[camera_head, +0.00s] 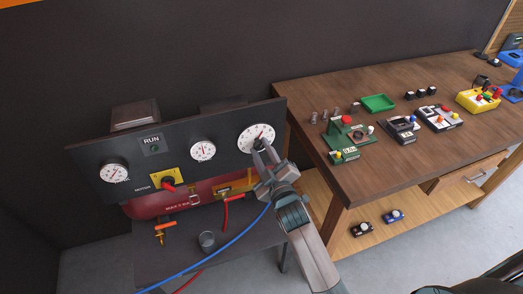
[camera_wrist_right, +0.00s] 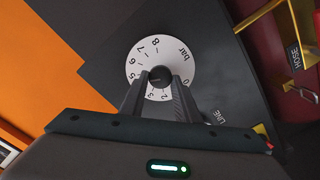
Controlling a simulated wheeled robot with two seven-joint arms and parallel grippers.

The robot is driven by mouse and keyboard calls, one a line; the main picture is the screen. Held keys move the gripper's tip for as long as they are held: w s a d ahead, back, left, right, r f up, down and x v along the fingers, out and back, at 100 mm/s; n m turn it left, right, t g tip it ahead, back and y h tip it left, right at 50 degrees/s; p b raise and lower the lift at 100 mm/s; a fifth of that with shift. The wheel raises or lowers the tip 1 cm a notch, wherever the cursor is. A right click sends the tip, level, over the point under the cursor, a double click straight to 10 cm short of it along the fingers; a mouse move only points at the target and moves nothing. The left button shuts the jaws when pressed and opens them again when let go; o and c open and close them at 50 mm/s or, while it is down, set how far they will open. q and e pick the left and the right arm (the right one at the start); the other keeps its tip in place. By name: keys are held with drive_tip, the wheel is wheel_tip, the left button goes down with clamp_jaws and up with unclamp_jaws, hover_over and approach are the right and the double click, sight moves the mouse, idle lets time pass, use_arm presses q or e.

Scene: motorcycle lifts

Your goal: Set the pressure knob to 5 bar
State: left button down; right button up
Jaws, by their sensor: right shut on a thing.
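The pressure knob (camera_wrist_right: 159,73) is a small dark knob at the centre of a white round dial (camera_wrist_right: 182,60) marked with numbers and "bar". In the head view this dial (camera_head: 247,135) is at the right end of the dark panel. My right gripper (camera_head: 262,146) reaches up to it from below right. In the right wrist view my right gripper (camera_wrist_right: 160,80) has one finger on each side of the knob, shut on it. The fingers cover part of the lower scale, and I cannot make out the pointer's setting. My left gripper is not in view.
The dark panel (camera_head: 180,142) also carries two gauges, a RUN lamp and a red motor switch (camera_head: 168,183) on yellow. A red tank (camera_head: 150,207), valves and a blue hose (camera_head: 225,243) are below. A wooden workbench (camera_head: 390,170) with small devices stands right.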

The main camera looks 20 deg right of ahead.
idle(0.3)
drive_tip(key=o, duration=1)
drive_tip(key=shift+o, duration=0.2)
drive_tip(key=shift+s+f, duration=0.1)
drive_tip(key=shift+s, duration=0.05)
drive_tip(key=shift+s+f+b, duration=0.1)
drive_tip(key=shift+s+b, duration=0.3)
drive_tip(key=shift+s, duration=0.25)
drive_tip(key=s+b, duration=0.5)
drive_tip(key=s, duration=1.1)
drive_tip(key=shift+d, duration=0.35)
drive_tip(key=shift+w, duration=0.1)
